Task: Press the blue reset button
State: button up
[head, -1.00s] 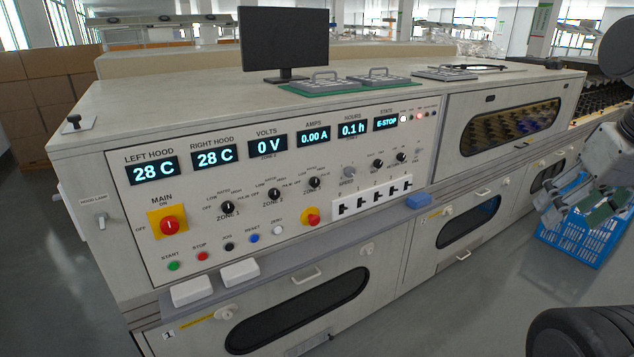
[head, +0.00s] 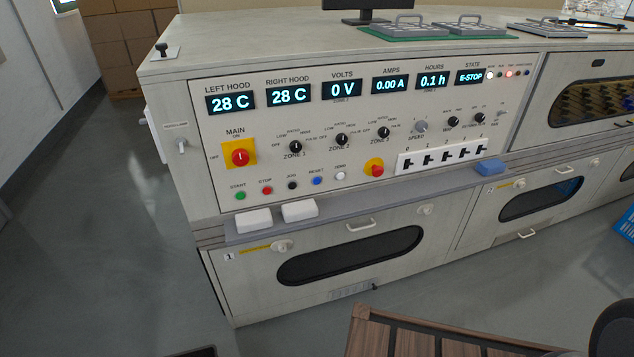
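The blue reset button (head: 317,181) is a small round button on the sloped control panel (head: 450,140) in the head view. It sits in the lower row under a RESET label, between the black JOG button (head: 292,185) and the white ZERO button (head: 341,176). The green START button (head: 240,195) and red STOP button (head: 267,190) are farther left in that row. The STATE display (head: 471,77) reads E-STOP. A red mushroom knob on a yellow base (head: 376,169) is right of the row. My gripper is not in view.
A grey ledge below the panel holds two white blocks (head: 254,220) (head: 300,210) and a blue block (head: 490,167). A brown wooden top (head: 380,335) stands in the foreground. Open grey floor (head: 110,230) lies to the left. A blue crate (head: 626,225) shows at the right edge.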

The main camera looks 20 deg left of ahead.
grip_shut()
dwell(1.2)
